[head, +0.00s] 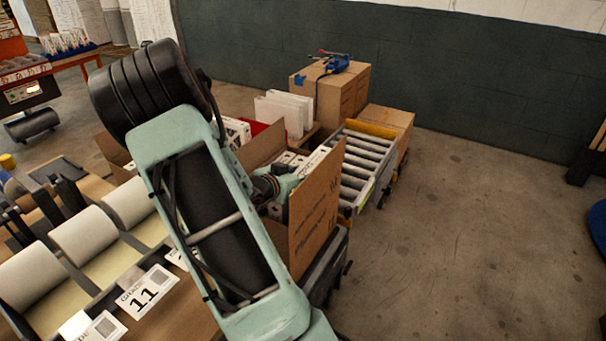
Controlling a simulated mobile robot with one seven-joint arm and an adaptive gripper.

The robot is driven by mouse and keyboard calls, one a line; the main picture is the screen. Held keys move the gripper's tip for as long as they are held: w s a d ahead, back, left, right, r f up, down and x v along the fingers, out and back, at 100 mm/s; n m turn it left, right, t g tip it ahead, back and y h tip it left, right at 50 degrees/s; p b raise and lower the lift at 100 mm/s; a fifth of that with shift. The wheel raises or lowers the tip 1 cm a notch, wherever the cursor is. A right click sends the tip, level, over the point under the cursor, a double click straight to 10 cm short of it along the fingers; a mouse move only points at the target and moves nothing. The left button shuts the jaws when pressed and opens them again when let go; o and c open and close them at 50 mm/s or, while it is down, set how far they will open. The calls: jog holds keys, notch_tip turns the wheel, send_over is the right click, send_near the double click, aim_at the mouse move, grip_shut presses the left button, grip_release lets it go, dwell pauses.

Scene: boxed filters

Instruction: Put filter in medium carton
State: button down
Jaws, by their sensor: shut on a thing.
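An open brown carton (316,215) with raised flaps stands right of my arm; I cannot tell if it is the medium one. White boxed filters (314,161) show inside its opening, upright and close together. My gripper (286,186) is at the carton's opening, behind the tall front flap. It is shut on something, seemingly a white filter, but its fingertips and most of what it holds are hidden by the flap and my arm.
A roller conveyor (367,165) stands right behind the carton. Closed brown boxes (343,92) stand farther back, one with a blue tool (337,64) on top. White panels (285,112) stand behind the carton. A label marked 11 (147,291) is at lower left.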

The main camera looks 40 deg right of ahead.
jog(key=shift+f, duration=0.55)
jog(key=c, duration=1.7)
grip_release()
jog(key=shift+r, duration=0.3)
jog(key=v, duration=0.4)
jog(key=p+v, duration=0.1)
jog(key=v, duration=0.3)
jog(key=p+v, duration=0.1)
jog(key=v, duration=0.3)
jog(key=shift+r, duration=0.4)
